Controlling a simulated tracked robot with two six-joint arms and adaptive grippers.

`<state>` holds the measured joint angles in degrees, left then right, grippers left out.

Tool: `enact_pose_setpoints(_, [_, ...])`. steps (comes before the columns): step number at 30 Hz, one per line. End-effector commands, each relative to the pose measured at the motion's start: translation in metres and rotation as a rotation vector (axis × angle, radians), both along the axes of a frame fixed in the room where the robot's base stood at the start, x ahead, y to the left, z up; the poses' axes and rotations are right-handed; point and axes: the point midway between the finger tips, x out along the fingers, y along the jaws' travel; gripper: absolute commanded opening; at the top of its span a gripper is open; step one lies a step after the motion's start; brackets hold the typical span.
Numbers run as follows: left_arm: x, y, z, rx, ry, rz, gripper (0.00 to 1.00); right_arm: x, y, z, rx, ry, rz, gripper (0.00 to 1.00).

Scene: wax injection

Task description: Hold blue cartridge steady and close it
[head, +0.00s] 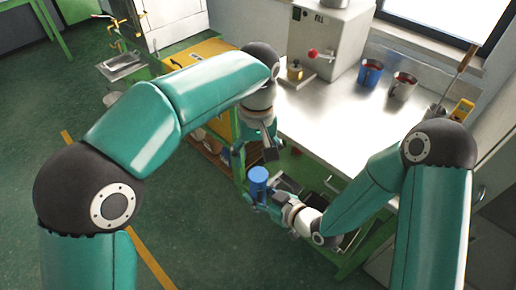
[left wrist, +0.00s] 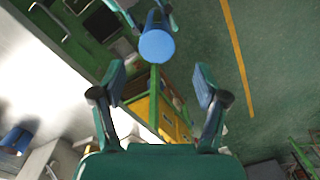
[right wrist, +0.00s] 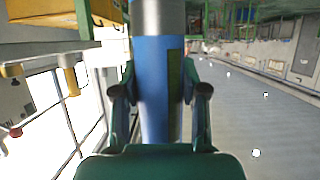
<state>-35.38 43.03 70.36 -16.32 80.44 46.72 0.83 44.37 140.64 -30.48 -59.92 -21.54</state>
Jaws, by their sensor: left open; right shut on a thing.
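The blue cartridge (head: 258,178) stands roughly upright in the head view, off the front edge of the workbench. My right gripper (head: 256,197) is shut around its lower part. In the right wrist view the blue body (right wrist: 150,85) fills the space between the fingers (right wrist: 158,90), with a grey metallic band at its upper picture end. My left gripper (head: 262,150) is open and empty, just above the cartridge. In the left wrist view the cartridge's round blue end (left wrist: 157,46) lies beyond the open fingers (left wrist: 160,82), apart from them. Whether a separate lid is on it cannot be told.
The metal workbench top (head: 325,120) carries a blue mug (head: 370,73), a second mug (head: 402,86) and a grey machine (head: 328,42) with a red knob. A yellow cabinet (head: 205,50) stands behind my left arm. Green floor is open at left.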

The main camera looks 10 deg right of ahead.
Motion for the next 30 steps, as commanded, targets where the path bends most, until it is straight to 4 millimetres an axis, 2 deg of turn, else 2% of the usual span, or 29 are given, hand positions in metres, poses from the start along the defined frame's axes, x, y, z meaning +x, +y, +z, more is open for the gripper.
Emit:
enact_pose_setpoints(6, [0.000,0.000,0.005,0.005,-0.008,0.391,0.74,0.000,0.000,0.001,0.001,-0.003,-0.001,0.00])
enact_pose_setpoints(12, [0.000,-0.001,0.009,0.006,-0.013,0.584,0.74,0.000,0.000,0.001,0.001,-0.003,-0.001,0.00])
enact_pose_setpoints(16, [0.001,-0.003,0.016,-0.006,-0.021,0.601,0.74,0.000,0.000,0.001,0.001,-0.003,-0.001,0.00])
enact_pose_setpoints(24, [0.000,-0.003,0.016,-0.006,-0.021,0.596,0.74,0.000,0.000,0.001,0.001,-0.003,-0.001,0.00])
enact_pose_setpoints(30, [0.000,-0.003,0.007,-0.003,-0.020,0.596,0.74,0.000,0.000,0.001,0.001,-0.003,-0.001,0.00])
